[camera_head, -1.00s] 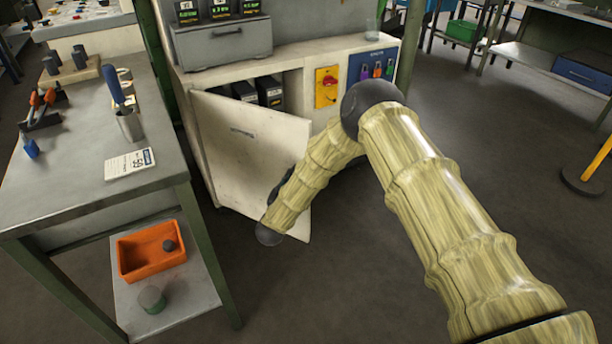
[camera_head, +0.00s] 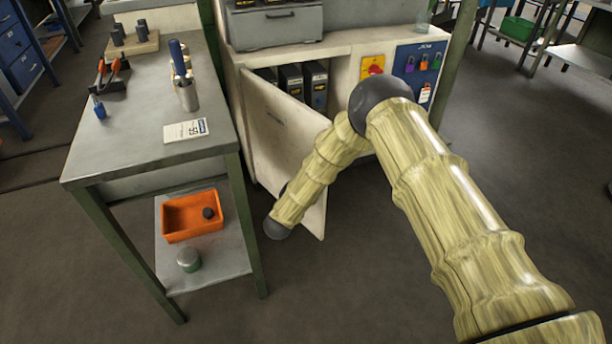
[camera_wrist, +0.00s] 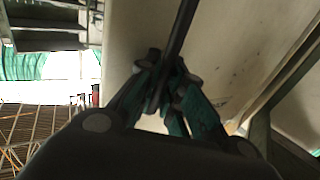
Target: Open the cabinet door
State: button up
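The cabinet door (camera_head: 282,135) is a pale panel hinged at its left. It stands partly open, swung out from the white cabinet (camera_head: 345,57), and dark binder-like boxes (camera_head: 303,84) show inside. My arm reaches around the door's free edge, and my gripper is hidden in the head view. In the wrist view my gripper (camera_wrist: 166,88) is at the pale door face (camera_wrist: 235,50). Its fingers close around a dark bar (camera_wrist: 184,25), which looks like the door handle. The exact contact is dark and partly hidden.
A grey workbench (camera_head: 150,150) with tools stands close left of the door. Its lower shelf (camera_head: 215,262) holds an orange bin (camera_head: 192,216) and a small round pot (camera_head: 189,259). The floor in front of the door is clear.

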jog(key=o, duration=0.4)
jog(key=shift+d, duration=0.15)
jog(key=v, duration=1.2)
